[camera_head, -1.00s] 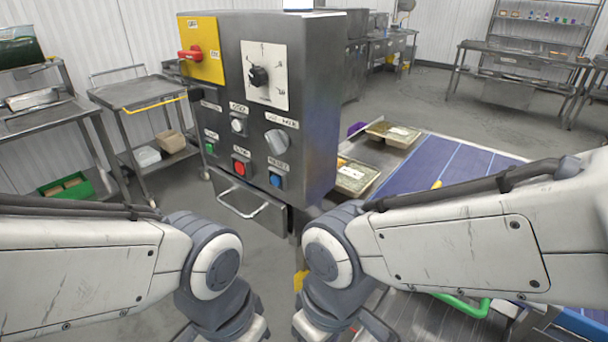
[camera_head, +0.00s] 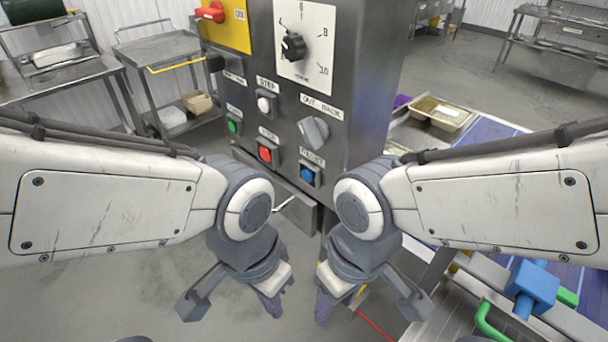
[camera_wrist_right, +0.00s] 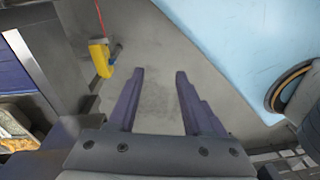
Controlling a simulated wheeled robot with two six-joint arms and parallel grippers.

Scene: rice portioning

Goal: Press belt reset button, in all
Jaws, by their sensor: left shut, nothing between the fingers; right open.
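A grey metal control box (camera_head: 362,60) stands ahead, with buttons on its front. A blue button (camera_head: 307,175) is at the lower right of the panel, under a label too small to read surely. A red button (camera_head: 265,154), a green button (camera_head: 233,127) and a white button (camera_head: 264,104) are to its left. My left gripper (camera_head: 270,303) is shut and empty, pointing down, below and in front of the panel. My right gripper (camera_head: 324,308) is beside it, also low; the right wrist view shows its two fingers apart and empty (camera_wrist_right: 160,75). Neither gripper touches a button.
The box also carries a red switch (camera_head: 210,12), a black dial (camera_head: 293,46) and a grey knob (camera_head: 313,132). A conveyor with a food tray (camera_head: 441,116) is behind right. A blue block-shaped tool (camera_head: 532,287) lies at right. A yellow object (camera_wrist_right: 99,58) hangs on a red cord.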

